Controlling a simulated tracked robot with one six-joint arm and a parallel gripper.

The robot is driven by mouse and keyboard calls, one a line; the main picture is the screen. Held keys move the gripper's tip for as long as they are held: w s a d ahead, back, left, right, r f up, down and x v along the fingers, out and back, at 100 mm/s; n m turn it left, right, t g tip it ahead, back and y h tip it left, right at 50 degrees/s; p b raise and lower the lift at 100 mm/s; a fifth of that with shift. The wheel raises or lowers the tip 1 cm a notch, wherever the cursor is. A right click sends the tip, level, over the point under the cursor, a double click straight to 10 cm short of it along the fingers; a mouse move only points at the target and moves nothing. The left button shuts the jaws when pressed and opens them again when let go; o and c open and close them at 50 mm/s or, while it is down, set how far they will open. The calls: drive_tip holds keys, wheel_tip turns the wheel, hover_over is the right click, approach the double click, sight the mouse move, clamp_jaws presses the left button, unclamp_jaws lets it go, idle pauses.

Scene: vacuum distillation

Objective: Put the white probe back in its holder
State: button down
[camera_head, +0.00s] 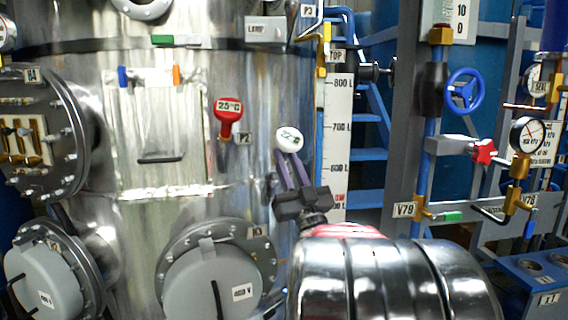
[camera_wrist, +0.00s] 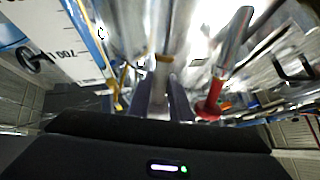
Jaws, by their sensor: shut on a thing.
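The white probe (camera_head: 289,138) has a round white head with a small display, too small to read. My gripper (camera_head: 288,158) has purple fingers and is shut on this probe, holding it in front of the shiny steel vessel (camera_head: 255,180). In the wrist view my gripper (camera_wrist: 163,88) shows at the lower middle, but I cannot clearly make out the probe there. A red probe (camera_head: 229,106) reading 25°C sits on the vessel, left of my gripper, beside the P2 label (camera_head: 244,138). It also shows in the wrist view (camera_wrist: 212,97). I cannot make out an empty holder.
A level scale (camera_head: 338,135) stands right of my gripper, with blue stairs (camera_head: 367,155) behind. Farther right are a blue handwheel (camera_head: 463,92), a red star knob (camera_head: 484,151) and a gauge (camera_head: 527,134). Round grey ports (camera_head: 217,282) jut from the lower vessel.

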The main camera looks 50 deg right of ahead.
sight(295, 149)
drive_tip(key=shift+s+a+r, duration=0.15)
drive_tip(key=shift+s+r, duration=0.25)
drive_tip(key=shift+r, duration=0.1)
drive_tip(key=shift+s+r, duration=0.2)
drive_tip(key=shift+r, duration=0.05)
drive_tip(key=shift+s+a+r, duration=0.1)
drive_tip(key=shift+a+r, duration=0.05)
drive_tip(key=shift+s, duration=0.2)
idle(0.3)
drive_tip(key=shift+s+a+f, duration=0.15)
drive_tip(key=shift+s+a, duration=0.1)
drive_tip(key=shift+s, duration=0.25)
drive_tip(key=shift+s+a+f, duration=0.15)
drive_tip(key=shift+s+a, duration=0.1)
drive_tip(key=shift+s, duration=0.2)
drive_tip(key=shift+s+a, duration=0.1)
drive_tip(key=shift+s, duration=0.25)
drive_tip(key=shift+s+a+f, duration=0.25)
drive_tip(key=shift+s+a, duration=0.1)
drive_tip(key=shift+s, duration=0.4)
drive_tip(key=shift+s+a+f, duration=0.2)
drive_tip(key=shift+s+a, duration=0.1)
drive_tip(key=shift+s, duration=0.45)
drive_tip(key=shift+s, duration=0.15)
